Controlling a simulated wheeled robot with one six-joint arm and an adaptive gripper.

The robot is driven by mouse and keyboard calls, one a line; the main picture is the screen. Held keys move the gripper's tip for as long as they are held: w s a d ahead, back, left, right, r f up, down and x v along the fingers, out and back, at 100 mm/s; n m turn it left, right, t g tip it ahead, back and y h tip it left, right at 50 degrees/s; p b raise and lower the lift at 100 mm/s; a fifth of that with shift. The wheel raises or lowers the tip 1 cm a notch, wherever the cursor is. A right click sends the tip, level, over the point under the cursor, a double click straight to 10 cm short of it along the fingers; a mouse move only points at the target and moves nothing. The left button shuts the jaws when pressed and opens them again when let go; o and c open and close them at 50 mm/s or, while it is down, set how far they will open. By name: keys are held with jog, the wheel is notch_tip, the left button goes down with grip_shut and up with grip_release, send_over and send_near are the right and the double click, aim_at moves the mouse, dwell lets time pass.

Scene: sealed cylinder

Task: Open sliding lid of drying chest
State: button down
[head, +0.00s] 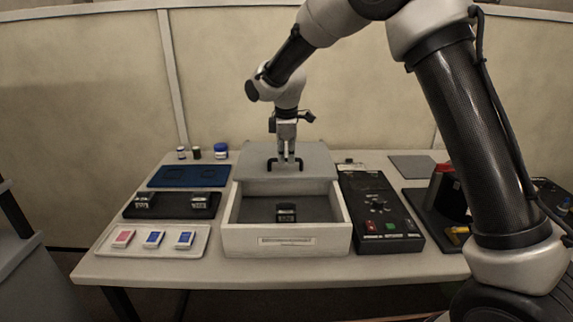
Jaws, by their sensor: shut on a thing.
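The drying chest (284,234) is a pale box at the middle of the table, with a label on its front. Its grey sliding lid (312,160) sits toward the back, so the front part of the chest is uncovered. A small dark block-like item (287,213) stands on the dark floor inside. The lid has a black handle (271,166) near its front edge. My gripper (286,163) points down from above and is shut on the handle. Its fingers hide the handle's middle.
Left of the chest are a blue mat (188,176), a black tray (172,211) with two small items and a pale tray (150,240) with several coloured packets. Small jars (221,151) stand behind. A black control panel (379,215) stands close on the right.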

jog(key=shift+w, duration=0.85)
jog(key=c, duration=1.5)
grip_release()
jog(key=shift+r, duration=0.1)
jog(key=r, duration=0.4)
jog(key=s+r, duration=0.1)
jog(key=r, duration=0.2)
jog(key=s+r, duration=0.1)
jog(key=r, duration=0.3)
jog(key=shift+s+r, duration=0.2)
jog(key=shift+r, duration=0.1)
